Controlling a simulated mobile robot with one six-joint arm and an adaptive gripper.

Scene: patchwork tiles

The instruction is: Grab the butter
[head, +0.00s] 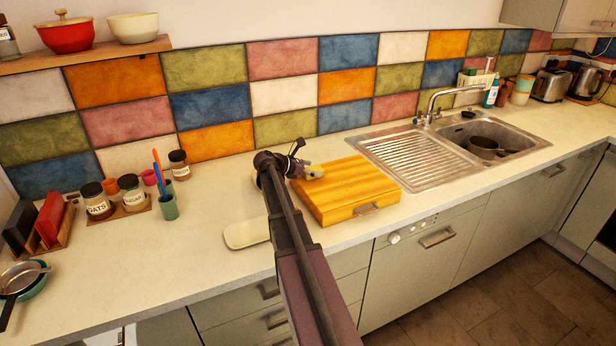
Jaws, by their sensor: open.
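My arm reaches from the bottom of the head view over the counter. My gripper (304,166) is at the back left corner of a wooden box or board (350,192) with a metal handle on its front. The gripper is open. A small pale yellow thing (314,171) shows right at the fingers, over the board's back left corner; it may be the butter, but it is too small to tell. I cannot tell whether the fingers touch it. A flat cream dish (247,234) lies on the counter left of my arm, partly hidden by it.
A steel sink with drainboard (420,158) and tap is to the right. Labelled jars (97,201) and a green cup with utensils (168,203) stand at the left. A wall shelf (90,50) holds a red pot. The counter's front left is mostly clear.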

